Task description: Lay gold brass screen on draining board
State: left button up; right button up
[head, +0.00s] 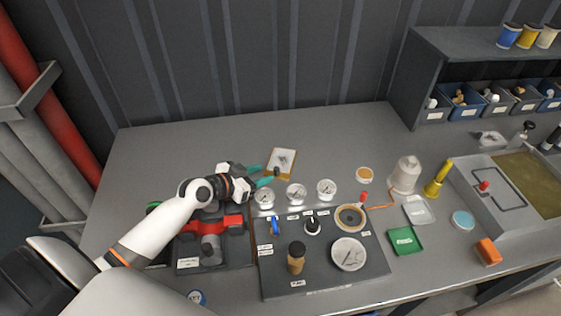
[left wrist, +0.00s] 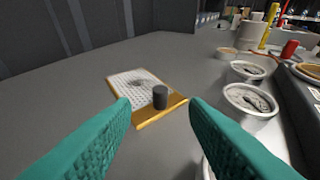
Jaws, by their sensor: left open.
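The gold brass screen (head: 281,163) is a flat pale mesh in a gold frame, with a dark upright knob (left wrist: 160,97) at its near end. It lies on the table left of the middle, behind the gauges. The left wrist view shows it ahead of my fingers (left wrist: 140,82). My left gripper (head: 264,175) is open and empty. Its teal fingers point at the screen, and the knob shows between their tips. I see no contact. The draining board (head: 510,178), a grey panel with a dark rectangular outline, seems to be beside the murky basin at right. My right gripper is out of view.
A dark control panel (head: 325,268) with dials and knobs stands in front, and three white gauges (head: 296,194) line its back edge. The table's back left is clear.

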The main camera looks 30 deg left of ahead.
aim_at(276, 168)
pick_arm(q)
jog(key=shift+w+d, duration=0.1)
jog(key=shift+w, duration=0.2)
jog(key=p+x, duration=0.1)
jog(key=x, duration=0.3)
jog(key=shift+w+r+p, duration=0.15)
jog(key=shift+w+p, duration=0.05)
jog(key=shift+p, duration=0.2)
jog(key=shift+w+d, duration=0.15)
jog(key=shift+w, duration=0.05)
grip_shut()
